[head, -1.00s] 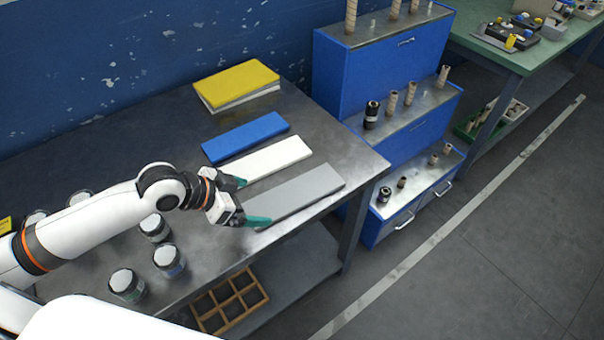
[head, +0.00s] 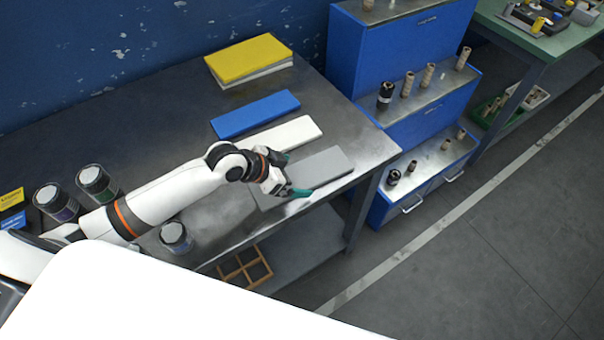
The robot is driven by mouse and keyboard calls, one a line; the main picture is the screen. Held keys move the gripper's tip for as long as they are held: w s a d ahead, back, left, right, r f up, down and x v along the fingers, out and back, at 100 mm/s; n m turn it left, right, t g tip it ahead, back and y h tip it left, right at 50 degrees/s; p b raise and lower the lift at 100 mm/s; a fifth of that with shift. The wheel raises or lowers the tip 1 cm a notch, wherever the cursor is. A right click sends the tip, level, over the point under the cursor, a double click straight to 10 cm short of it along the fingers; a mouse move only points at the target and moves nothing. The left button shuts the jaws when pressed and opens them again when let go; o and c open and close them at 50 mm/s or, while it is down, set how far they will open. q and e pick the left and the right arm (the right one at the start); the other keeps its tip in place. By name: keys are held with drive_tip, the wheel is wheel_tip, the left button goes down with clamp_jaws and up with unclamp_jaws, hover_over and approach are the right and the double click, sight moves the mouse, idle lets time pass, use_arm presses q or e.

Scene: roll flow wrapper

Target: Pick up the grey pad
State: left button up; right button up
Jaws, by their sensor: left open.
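The grey pad (head: 325,167) lies flat on the metal table, the nearest of a row of pads to the table's front edge. My left gripper (head: 293,174) is over the middle of the grey pad, open, with one teal fingertip towards its near long side and the other towards its far side. I cannot tell whether the fingers touch the pad. The gripper and wrist hide part of the pad's left half. My right gripper is not in view.
A white pad (head: 290,132) and a blue pad (head: 255,114) lie just behind the grey one. A yellow pad (head: 247,57) tops a stack at the back. Several jars (head: 97,182) stand at left. A blue stepped cabinet (head: 362,60) stands beside the table (head: 345,115).

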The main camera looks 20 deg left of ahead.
use_arm(q)
drive_tip(key=shift+x, duration=0.8)
drive_tip(key=shift+a, duration=0.1)
drive_tip(key=c, duration=1)
